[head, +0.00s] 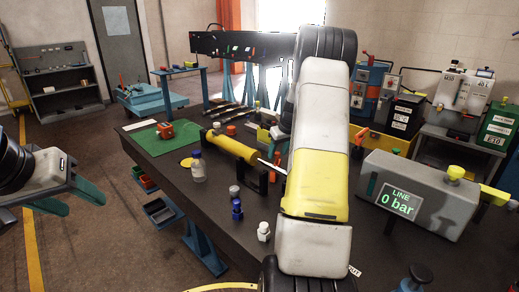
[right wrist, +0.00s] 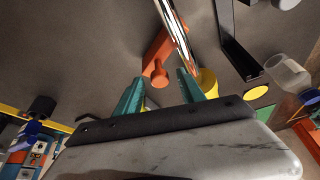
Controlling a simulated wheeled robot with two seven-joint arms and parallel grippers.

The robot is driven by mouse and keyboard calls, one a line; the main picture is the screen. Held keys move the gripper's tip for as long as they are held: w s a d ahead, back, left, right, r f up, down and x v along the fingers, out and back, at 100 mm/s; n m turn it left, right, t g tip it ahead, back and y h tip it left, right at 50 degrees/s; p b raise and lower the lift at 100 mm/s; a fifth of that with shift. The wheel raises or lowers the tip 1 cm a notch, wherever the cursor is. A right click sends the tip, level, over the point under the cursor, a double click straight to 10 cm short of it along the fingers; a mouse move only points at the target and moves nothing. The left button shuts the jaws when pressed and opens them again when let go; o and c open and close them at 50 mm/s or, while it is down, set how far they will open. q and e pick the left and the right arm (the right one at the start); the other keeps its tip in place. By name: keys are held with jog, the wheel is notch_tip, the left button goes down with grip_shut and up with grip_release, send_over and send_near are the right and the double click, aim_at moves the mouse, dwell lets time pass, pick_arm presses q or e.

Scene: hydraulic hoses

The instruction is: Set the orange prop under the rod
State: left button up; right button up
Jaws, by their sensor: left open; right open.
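In the right wrist view an orange prop (right wrist: 158,48), a bar with a round peg, lies ahead of and between my right fingertips, apart from them. The shiny rod (right wrist: 176,30) runs close beside it; I cannot tell whether they touch. In the head view the rod (head: 270,165) sticks out of the yellow cylinder (head: 230,145) on the dark bench. My right gripper (right wrist: 160,76) is open and empty; in the head view my right arm hides it. My left gripper (head: 86,200) is open and empty, off the bench's left side.
A clear bottle (head: 198,167), blue fitting (head: 237,210) and white fitting (head: 264,232) stand on the bench (head: 205,220). A green mat (head: 150,141) carries an orange-red block (head: 165,130). A grey gauge box (head: 420,195) reads 0 bar. A black bracket (right wrist: 235,50) stands near the rod.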

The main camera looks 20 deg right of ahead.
grip_shut()
dwell(1.4)
